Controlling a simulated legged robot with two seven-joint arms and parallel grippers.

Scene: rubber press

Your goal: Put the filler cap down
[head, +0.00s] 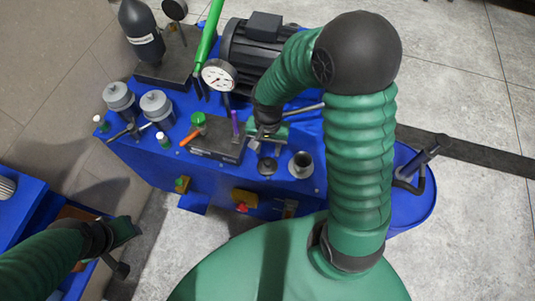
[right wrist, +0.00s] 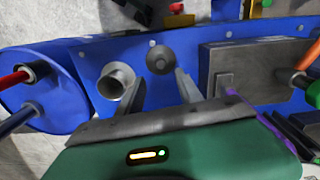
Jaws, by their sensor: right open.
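The filler cap, a small dark round piece, sits on the blue machine top in the head view (head: 267,167). It also shows in the right wrist view (right wrist: 160,59), just beyond the fingertips and between their lines. The open metal filler neck (head: 301,165) stands beside it, apart from it, and shows in the right wrist view (right wrist: 115,82). My right gripper (head: 266,145) is open with nothing between its fingers (right wrist: 160,78); I cannot tell its height above the cap. My left gripper (head: 127,231) is at the lower left, away from the cap; its jaw state is unclear.
A dark block with a green knob (head: 217,138) stands left of the cap. A pressure gauge (head: 218,77), a black motor (head: 262,45) and two grey canisters (head: 157,106) stand on the blue machine (head: 135,155). A red button (head: 242,207) is on its front.

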